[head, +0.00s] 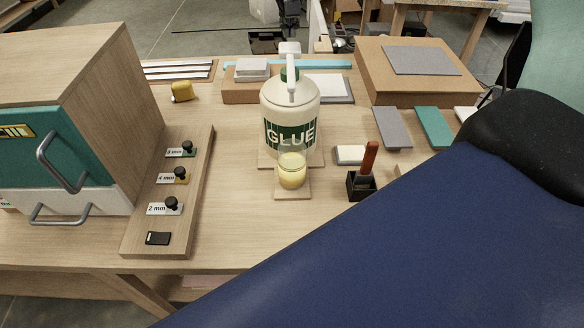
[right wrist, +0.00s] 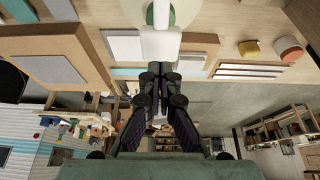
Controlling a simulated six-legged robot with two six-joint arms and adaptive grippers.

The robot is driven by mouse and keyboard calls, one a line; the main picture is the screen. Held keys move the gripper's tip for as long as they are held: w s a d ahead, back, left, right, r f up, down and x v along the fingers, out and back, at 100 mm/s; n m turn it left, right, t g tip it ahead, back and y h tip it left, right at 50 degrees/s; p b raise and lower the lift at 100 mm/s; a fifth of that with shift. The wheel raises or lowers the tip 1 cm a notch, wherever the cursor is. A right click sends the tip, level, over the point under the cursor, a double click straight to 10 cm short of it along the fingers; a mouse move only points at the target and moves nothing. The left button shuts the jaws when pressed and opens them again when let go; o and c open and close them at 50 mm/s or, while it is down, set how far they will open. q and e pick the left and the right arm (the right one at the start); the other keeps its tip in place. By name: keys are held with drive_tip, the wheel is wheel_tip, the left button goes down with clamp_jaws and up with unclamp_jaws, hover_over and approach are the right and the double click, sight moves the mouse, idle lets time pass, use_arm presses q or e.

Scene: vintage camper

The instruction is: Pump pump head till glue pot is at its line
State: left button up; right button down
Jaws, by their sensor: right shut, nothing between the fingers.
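The white glue bottle (head: 290,108), with a green collar and white pump head (head: 290,48), stands upright in the middle of the table. The glue pot (head: 291,172), a small clear glass, stands in front of it on a wooden square and holds pale yellow glue. I cannot make out its line. My right gripper (head: 289,32) shows small and dark at the top edge, pointing down over the pump head. In the right wrist view its fingers (right wrist: 162,72) are shut and empty, close by the white pump head (right wrist: 160,45). I cannot tell whether they touch. My left gripper is not in view.
A cabinet (head: 115,90) and a board with several black knobs (head: 172,195) stand left. A red-handled brush (head: 368,160) in a black holder stands right of the pot. A cardboard box (head: 375,75) is back right. My blue right arm covers the lower right.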

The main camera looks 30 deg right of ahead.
wheel_tip(320, 180, up, 5)
drive_tip(key=p, duration=0.3)
drive_tip(key=shift+p, duration=0.3)
idle(0.5)
drive_tip(key=shift+d+f+n+t+y+b, duration=0.15)
drive_tip(key=shift+n+y+b, duration=0.25)
drive_tip(key=shift+n+b, duration=0.6)
drive_tip(key=shift+f+n+t+y+b, duration=0.15)
drive_tip(key=shift+n+y+b, duration=0.25)
drive_tip(key=shift+n+b, duration=0.6)
drive_tip(key=shift+d+f+n+y+b, duration=0.1)
drive_tip(key=shift+f+n+y+b, duration=0.25)
drive_tip(key=shift+n+b, duration=0.65)
drive_tip(key=f+b, duration=0.2)
drive_tip(key=f, duration=0.1)
drive_tip(key=shift+a+b, duration=0.2)
drive_tip(key=shift+b, duration=0.1)
drive_tip(key=shift+d+f, duration=0.15)
drive_tip(key=shift+f, duration=0.5)
